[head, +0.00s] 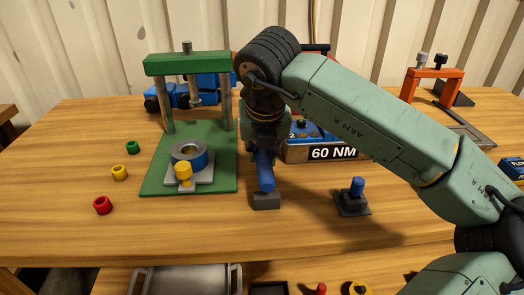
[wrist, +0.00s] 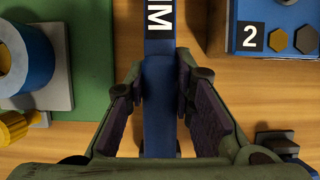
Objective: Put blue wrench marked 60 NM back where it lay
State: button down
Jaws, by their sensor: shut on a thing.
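I cannot tell whether the two touch or are one piece. A "60 NM" sign (head: 333,153) is on the front of a stand behind my arm, which hides part of it.
A green press (head: 150,183) with a blue and grey ring (head: 188,155) stands left of my gripper. A dark base with a blue peg (head: 357,187) stands to the right. Red, yellow and green rings lie at left. An orange frame (head: 431,73) stands at back right.

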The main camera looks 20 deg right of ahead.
jog(key=shift+f+b, duration=0.55)
jog(key=shift+b, duration=0.25)
dwell(0.4)
jog(key=c, duration=1.3)
grip_release()
jog(key=shift+r+p, duration=2.1)
jog(key=shift+r, duration=2)
